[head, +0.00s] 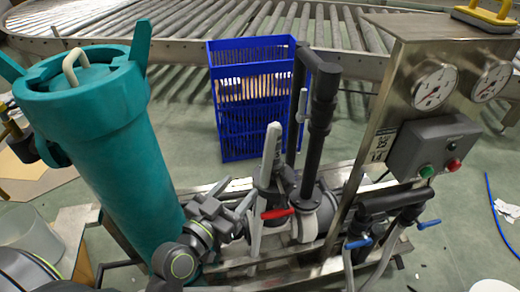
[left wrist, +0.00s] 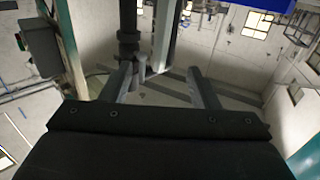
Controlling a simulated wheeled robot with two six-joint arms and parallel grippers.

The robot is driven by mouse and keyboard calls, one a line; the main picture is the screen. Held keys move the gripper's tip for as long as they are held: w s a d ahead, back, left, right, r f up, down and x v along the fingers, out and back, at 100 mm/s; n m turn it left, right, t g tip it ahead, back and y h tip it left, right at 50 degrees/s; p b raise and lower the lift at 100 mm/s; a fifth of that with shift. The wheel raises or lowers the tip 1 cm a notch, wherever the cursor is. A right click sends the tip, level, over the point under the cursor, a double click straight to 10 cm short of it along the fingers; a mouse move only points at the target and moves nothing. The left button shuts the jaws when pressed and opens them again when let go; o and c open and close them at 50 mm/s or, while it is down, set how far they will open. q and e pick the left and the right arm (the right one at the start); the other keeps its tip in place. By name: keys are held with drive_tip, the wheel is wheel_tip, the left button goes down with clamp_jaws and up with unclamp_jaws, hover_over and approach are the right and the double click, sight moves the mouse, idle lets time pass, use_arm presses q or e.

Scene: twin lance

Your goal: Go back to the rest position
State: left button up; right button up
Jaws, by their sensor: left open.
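My left gripper (head: 236,195) is in the lower middle of the head view, its arm coming in from the lower left past the teal cylinder. Its jaws are open, with the fingers pointing toward the pipework. In the left wrist view the two fingers (left wrist: 163,80) stand apart with nothing held between them. A dark upright pipe (left wrist: 128,35) and a paler post show beyond them. A grey tapered upright piece (head: 270,155) stands just right of the gripper in the head view; I cannot tell whether they touch. My right gripper is not in view.
The teal cylinder (head: 115,150) stands close on the left. A red-handled valve (head: 278,213) and black pipe (head: 318,125) are right of the gripper. The control box (head: 430,148) and gauges are at right. A blue crate (head: 232,145) and roller conveyor (head: 180,30) are behind.

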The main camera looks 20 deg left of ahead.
use_arm(q)
drive_tip(key=s+a+f+n+g+y, duration=0.2)
drive_tip(key=s+a+f+n+g, duration=0.15)
drive_tip(key=s+f+g, duration=1.3)
drive_tip(key=s+a+f+t+y+p, duration=0.1)
drive_tip(key=s+a+f+p, duration=0.15)
drive_tip(key=f+p, duration=0.4)
drive_tip(key=s+a+f+t+y+p, duration=0.1)
drive_tip(key=s+a+f+p, duration=0.1)
drive_tip(key=s+f+p, duration=0.35)
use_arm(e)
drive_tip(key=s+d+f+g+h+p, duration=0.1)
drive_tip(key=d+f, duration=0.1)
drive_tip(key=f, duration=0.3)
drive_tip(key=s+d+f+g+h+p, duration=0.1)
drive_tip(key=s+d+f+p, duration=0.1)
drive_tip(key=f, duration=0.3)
use_arm(q)
drive_tip(key=s+a+f+g+p, duration=0.2)
drive_tip(key=s+p, duration=0.8)
drive_tip(key=shift+f+m, duration=0.3)
drive_tip(key=shift+m, duration=0.05)
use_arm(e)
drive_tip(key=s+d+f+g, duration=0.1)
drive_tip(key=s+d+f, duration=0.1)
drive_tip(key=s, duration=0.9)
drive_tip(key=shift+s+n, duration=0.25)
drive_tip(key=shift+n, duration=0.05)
use_arm(q)
drive_tip(key=shift+s, duration=0.1)
